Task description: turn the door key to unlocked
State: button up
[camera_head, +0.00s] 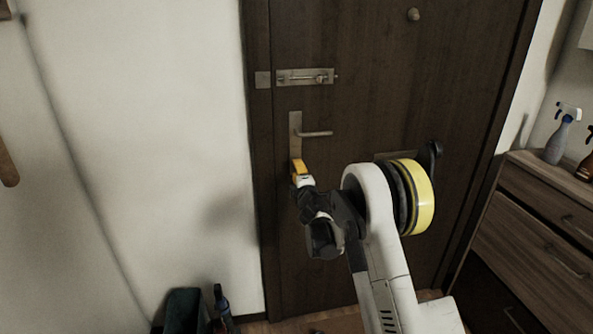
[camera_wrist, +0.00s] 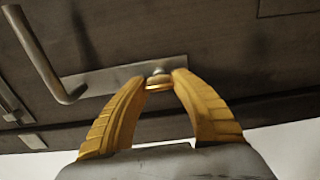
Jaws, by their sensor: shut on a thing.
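The dark wooden door (camera_head: 365,110) is closed in front of me. Its metal handle (camera_head: 315,133) sits on an upright plate, and it also shows at the left of the wrist view (camera_wrist: 42,55). My gripper (camera_head: 298,168) is at the lower end of that plate, below the handle. In the wrist view its yellow fingertips (camera_wrist: 160,82) are closed around the small key (camera_wrist: 158,76) at the plate's end. Only a bit of the key shows between the fingertips. Its turn angle is hard to tell. In the head view the fingers hide the key.
A slide bolt (camera_head: 305,77) is on the door above the handle. A wooden dresser (camera_head: 545,215) with spray bottles (camera_head: 560,138) stands at the right. Bottles (camera_head: 221,305) and a dark bin (camera_head: 183,310) stand on the floor at lower left. The white wall is bare left of the door.

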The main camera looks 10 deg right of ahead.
jog(key=o, duration=1.2)
jog(key=s, duration=1.2)
jog(key=shift+d, duration=0.1)
